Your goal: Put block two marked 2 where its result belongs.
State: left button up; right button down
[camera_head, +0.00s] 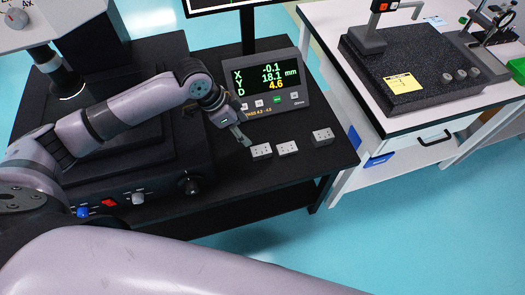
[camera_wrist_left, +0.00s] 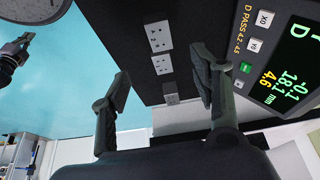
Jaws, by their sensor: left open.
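Three small pale blocks stand in a loose row on the black bench: the left block (camera_head: 261,151), the middle block (camera_head: 288,148) and the right block (camera_head: 322,137). They also show in the left wrist view, as top (camera_wrist_left: 158,37), middle (camera_wrist_left: 162,65) and lower (camera_wrist_left: 171,88) blocks with small dark marks. I cannot read which is 2. My left gripper (camera_head: 245,141) is open and empty, just left of and above the left block. In the left wrist view its fingers (camera_wrist_left: 161,88) stand apart. A dark part that looks like my right gripper (camera_wrist_left: 24,42) hangs over the floor.
A readout box (camera_head: 271,82) behind the blocks shows X -0.1, Y 18.1 mm and D 4.6; its label reads D PASS 4.2-4.5. A tester with knobs (camera_head: 138,198) fills the left. A white side table (camera_head: 379,126) carries a dark slab (camera_head: 377,91) with a yellow note (camera_head: 403,84).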

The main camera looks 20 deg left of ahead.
aim_at(260, 150)
pick_arm(q)
jog(key=x, duration=1.3)
jog(key=shift+d+f, duration=0.1)
jog(key=shift+f, duration=0.25)
jog(key=shift+c, duration=0.4)
grip_shut()
jog(key=shift+r, duration=0.1)
